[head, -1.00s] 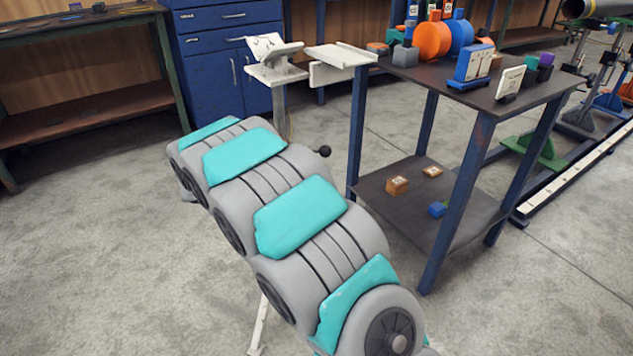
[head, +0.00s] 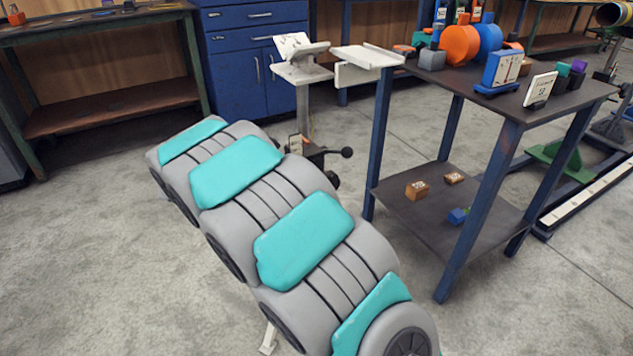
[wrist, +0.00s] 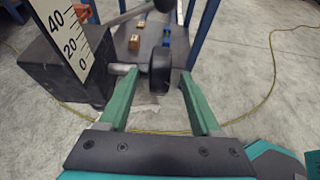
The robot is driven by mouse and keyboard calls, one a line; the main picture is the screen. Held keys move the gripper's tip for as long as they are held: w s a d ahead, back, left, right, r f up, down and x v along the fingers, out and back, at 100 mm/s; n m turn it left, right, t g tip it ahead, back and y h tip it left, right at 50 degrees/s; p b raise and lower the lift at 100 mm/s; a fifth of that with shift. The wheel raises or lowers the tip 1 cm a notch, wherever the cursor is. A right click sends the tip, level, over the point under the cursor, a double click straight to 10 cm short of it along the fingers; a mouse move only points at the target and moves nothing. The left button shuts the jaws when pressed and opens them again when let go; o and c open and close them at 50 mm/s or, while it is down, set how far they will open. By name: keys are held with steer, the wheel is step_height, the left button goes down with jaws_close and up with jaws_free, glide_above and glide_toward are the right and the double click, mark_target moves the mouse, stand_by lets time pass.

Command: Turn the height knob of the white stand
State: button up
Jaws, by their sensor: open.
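The white stand (head: 303,88) rises behind my arm in the head view, with a tilted white top. Low on its post is a dark block with a ball-ended lever (head: 346,152). In the wrist view the dark block (wrist: 62,65) is at the left, beside a white scale (wrist: 68,35) marked 0, 20, 40. A round black knob (wrist: 160,71) sticks out from it on a light shaft. My gripper (wrist: 158,76) is open, its two green fingers on either side of the knob in the picture. I cannot tell whether they touch it. My arm hides the gripper in the head view.
The lever's black ball (wrist: 163,5) also shows just beyond the knob in the wrist view. A dark table (head: 447,85) with blue legs stands right of the stand, with small blocks on its lower shelf. A blue cabinet (head: 237,75) is behind. A yellow cable (wrist: 258,108) lies on the floor.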

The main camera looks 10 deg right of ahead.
mark_target(336, 178)
steer(key=shift+w+d+f+t+h+p, duration=0.25)
steer(key=shift+w+d+h+p, duration=0.15)
steer(key=shift+d+h, duration=0.5)
steer(key=shift+w+d+f+t+h+p, duration=0.35)
steer(key=shift+d+h, duration=0.3)
steer(key=shift+d, duration=0.6)
steer(key=shift+w+d+f+t+h+p, duration=0.2)
steer(key=shift+w+d+h+p, duration=0.25)
steer(key=shift+d+h, duration=0.45)
steer(key=shift+d, duration=0.15)
jaws_close()
